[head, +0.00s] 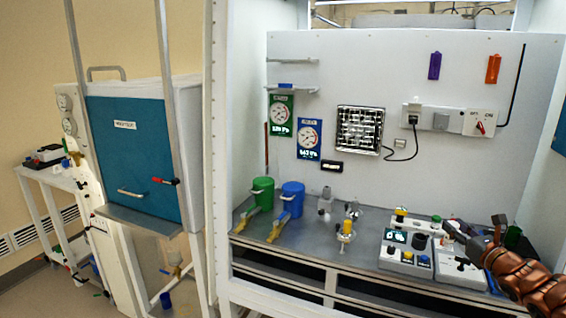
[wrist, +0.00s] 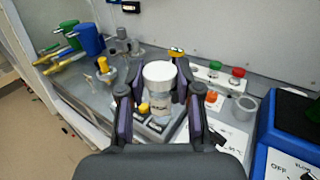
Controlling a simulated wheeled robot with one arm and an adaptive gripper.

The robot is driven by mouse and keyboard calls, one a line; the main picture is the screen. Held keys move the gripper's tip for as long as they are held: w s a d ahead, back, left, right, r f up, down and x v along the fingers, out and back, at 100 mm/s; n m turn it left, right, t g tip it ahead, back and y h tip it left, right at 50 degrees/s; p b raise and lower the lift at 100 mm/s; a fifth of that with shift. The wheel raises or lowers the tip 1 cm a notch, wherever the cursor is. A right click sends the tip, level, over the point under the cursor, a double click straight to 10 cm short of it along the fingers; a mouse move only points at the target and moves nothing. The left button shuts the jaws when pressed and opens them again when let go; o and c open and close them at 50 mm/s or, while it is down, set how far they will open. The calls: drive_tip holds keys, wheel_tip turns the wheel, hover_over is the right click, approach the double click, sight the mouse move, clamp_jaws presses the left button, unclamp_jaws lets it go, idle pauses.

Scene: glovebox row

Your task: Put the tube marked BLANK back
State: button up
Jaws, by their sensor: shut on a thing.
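A small clear tube with a white cap (wrist: 158,76) stands between the two fingers of my gripper (wrist: 157,92) in the wrist view. The fingers are shut on its sides, and it looks roughly upright above the instruments. Its label has small dark marks that I cannot read. In the head view my gripper (head: 463,232) is at the right, over the white instruments; the tube is hard to make out there. A white strip (wrist: 222,81) with yellow, green and red tops lies just behind the tube. A grey round cup (wrist: 243,108) stands to the right of the fingers.
A white instrument with a display (head: 408,258) sits below and left of my gripper. A blue-sided block (wrist: 266,125) is close on the right. Green (head: 263,189) and blue (head: 292,198) pots, and a yellow-topped fitting (head: 346,235), stand left.

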drive_tip(key=s+a+f+n+g+y, duration=0.2)
drive_tip(key=a+f, duration=0.5)
drive_tip(key=a, duration=0.7)
drive_tip(key=s+a+f+n+g+y, duration=0.2)
drive_tip(key=a+f+n+g+y, duration=0.3)
drive_tip(key=a+y, duration=0.4)
drive_tip(key=a+f+n, duration=0.1)
drive_tip(key=a+f, duration=0.1)
drive_tip(key=a, duration=0.4)
drive_tip(key=shift+f+n, duration=0.15)
drive_tip(key=shift+n, duration=0.25)
